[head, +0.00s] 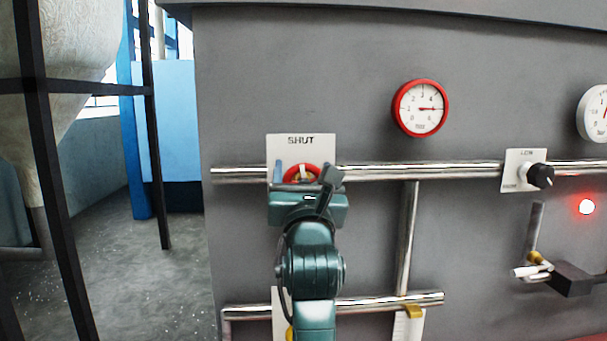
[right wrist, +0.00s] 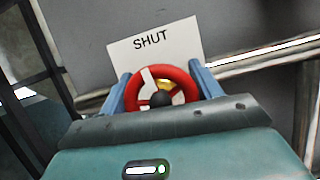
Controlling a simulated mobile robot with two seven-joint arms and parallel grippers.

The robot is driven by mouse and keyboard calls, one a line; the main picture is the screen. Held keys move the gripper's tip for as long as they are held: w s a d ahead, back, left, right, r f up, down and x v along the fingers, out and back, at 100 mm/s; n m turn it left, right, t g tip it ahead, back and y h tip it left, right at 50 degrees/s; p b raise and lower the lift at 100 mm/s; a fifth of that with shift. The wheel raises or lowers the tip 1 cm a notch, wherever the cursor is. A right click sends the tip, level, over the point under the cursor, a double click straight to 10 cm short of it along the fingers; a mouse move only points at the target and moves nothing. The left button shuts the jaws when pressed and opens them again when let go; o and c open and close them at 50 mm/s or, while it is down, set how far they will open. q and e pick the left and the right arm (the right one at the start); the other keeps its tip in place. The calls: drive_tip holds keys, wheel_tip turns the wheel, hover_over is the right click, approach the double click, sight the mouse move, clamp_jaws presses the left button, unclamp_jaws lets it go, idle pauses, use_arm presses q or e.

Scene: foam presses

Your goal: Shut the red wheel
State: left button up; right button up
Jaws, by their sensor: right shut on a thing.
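The red wheel (head: 313,168) sits on the upper pipe, in front of a white plate marked SHUT (head: 301,147). In the right wrist view the red wheel (right wrist: 184,76) shows its upper rim, a dark hub and a white mark at its upper left. My right gripper (head: 302,176) is at the wheel, with one blue finger on each side of its rim; it also shows in the right wrist view (right wrist: 163,92). It is shut on the wheel. The wheel's lower part is hidden behind the gripper body. My left gripper is not in view.
The upper pipe (head: 420,171) and lower pipe (head: 375,302) run across the grey panel (head: 310,60). A red-rimmed gauge (head: 421,108) is at upper right. A black knob (head: 540,176), a lit red lamp (head: 587,207) and a lever valve (head: 535,268) are further right. Open floor (head: 110,270) lies left.

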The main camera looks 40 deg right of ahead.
drive_tip(key=shift+f+m+g+h+b, duration=0.1)
drive_tip(key=shift+m+g+h+b, duration=0.2)
drive_tip(key=shift+m+b, duration=0.45)
drive_tip(key=shift+c, duration=0.3)
drive_tip(key=shift+m, duration=0.35)
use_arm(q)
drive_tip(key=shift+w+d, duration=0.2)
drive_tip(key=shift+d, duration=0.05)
use_arm(e)
drive_tip(key=shift+d, duration=0.1)
drive_tip(key=o, duration=1)
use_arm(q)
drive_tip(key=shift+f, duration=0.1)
